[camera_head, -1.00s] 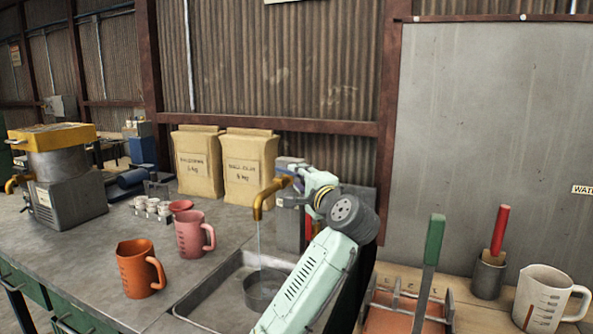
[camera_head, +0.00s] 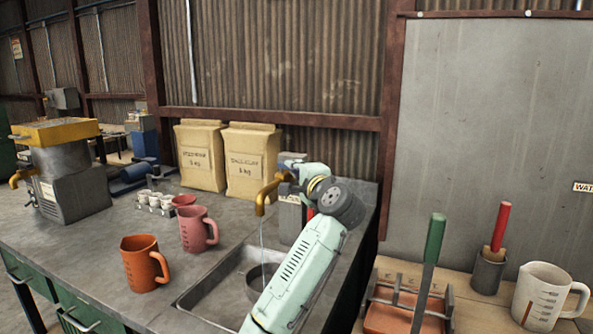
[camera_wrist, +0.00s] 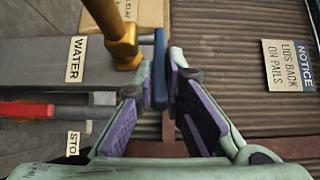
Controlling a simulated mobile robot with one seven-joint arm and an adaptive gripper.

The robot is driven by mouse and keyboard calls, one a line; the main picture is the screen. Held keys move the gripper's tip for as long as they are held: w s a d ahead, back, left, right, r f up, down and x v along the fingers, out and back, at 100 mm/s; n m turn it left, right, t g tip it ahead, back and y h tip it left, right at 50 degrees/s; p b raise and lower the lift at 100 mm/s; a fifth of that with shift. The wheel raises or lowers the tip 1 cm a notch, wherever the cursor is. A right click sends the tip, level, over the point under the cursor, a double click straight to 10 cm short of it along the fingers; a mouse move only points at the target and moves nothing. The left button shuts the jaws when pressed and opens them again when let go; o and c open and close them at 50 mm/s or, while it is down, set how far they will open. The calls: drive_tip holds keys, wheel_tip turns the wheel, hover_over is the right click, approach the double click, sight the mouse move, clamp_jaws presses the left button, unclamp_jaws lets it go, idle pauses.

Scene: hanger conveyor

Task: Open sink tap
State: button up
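The brass sink tap (camera_head: 268,192) stands behind the metal sink (camera_head: 225,272). A thin stream of water (camera_head: 262,235) runs from its spout into the basin. In the wrist view the tap's brass body (camera_wrist: 122,42) is at the top, with a blue handle (camera_wrist: 160,72) to its right. My gripper (camera_wrist: 159,68) is open. Its fingertips are on either side of the blue handle, the left one very close to it; I cannot tell whether they touch. In the head view my wrist hides the fingers and the handle.
A round pot (camera_head: 258,285) stands in the sink, partly hidden by my arm. Pink (camera_head: 194,230) and orange (camera_head: 140,264) jugs stand left of it. Two paper sacks (camera_head: 250,160) stand behind. A red lever (camera_wrist: 25,110) lies near the WATER label (camera_wrist: 76,59).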

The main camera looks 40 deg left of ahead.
clamp_jaws()
